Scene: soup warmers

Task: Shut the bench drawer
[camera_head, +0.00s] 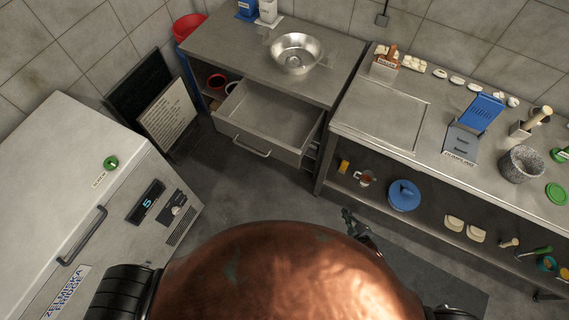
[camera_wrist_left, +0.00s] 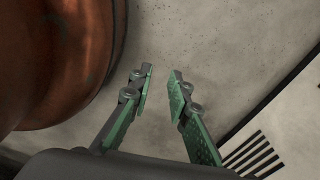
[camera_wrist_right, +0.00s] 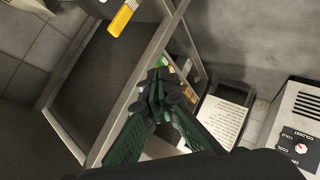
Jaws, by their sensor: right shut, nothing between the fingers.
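The bench drawer (camera_head: 268,118) is a grey metal tray pulled out from under the left bench top, and it stands open and looks empty. Its front has a bar handle (camera_head: 252,146) facing the floor space. My right gripper (camera_head: 347,213) shows small in the head view, below and right of the drawer and apart from it. In the right wrist view the right gripper (camera_wrist_right: 158,84) has its fingers together with nothing between them. My left gripper (camera_wrist_left: 160,78) shows only in its wrist view, with its fingers apart and empty above bare floor.
A metal bowl (camera_head: 296,53) stands on the left bench. A menu board (camera_head: 168,112) leans near the wall. Floor before the drawer is clear.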

